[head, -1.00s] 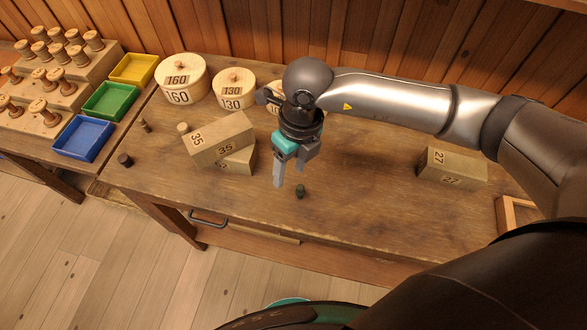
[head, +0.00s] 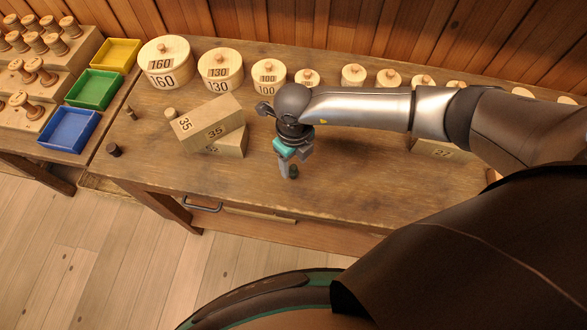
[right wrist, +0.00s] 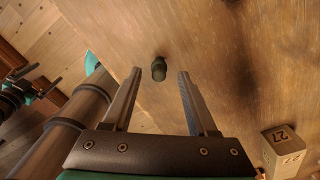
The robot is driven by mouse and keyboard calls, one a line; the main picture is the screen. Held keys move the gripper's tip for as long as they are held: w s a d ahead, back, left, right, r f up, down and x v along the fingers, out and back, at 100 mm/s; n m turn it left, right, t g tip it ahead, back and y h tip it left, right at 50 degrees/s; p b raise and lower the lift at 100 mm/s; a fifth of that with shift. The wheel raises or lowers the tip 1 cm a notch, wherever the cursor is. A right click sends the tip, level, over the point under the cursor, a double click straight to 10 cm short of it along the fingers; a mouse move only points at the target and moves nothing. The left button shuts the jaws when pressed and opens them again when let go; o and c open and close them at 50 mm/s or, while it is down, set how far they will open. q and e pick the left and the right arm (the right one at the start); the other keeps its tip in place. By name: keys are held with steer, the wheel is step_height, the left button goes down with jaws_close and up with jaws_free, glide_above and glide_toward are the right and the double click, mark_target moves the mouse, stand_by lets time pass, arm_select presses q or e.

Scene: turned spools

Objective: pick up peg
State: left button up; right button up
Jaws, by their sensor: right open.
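A small dark green peg (head: 293,172) stands on the wooden workbench, near its front edge. My right gripper (head: 287,170) is just above it, pointing down, and a finger covers part of it in the head view. In the right wrist view the peg (right wrist: 159,69) shows between the two spread fingertips of the right gripper (right wrist: 160,74), with a gap on both sides. The right gripper is open and empty. A dark, finger-like shape (right wrist: 22,88) at the left edge of the right wrist view may be my left gripper; its jaws are unclear.
Stacked wooden blocks marked 35 (head: 208,119) lie left of the gripper. A block marked 27 (head: 436,150) is to the right, also in the right wrist view (right wrist: 286,150). Round lidded boxes (head: 220,72) line the back. Coloured trays (head: 69,130) and spools are at left.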

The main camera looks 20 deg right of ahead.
mark_target(293, 167)
steer(key=shift+a+f, duration=0.1)
steer(key=shift+f, duration=2.05)
steer(key=shift+c, duration=0.3)
jaws_close()
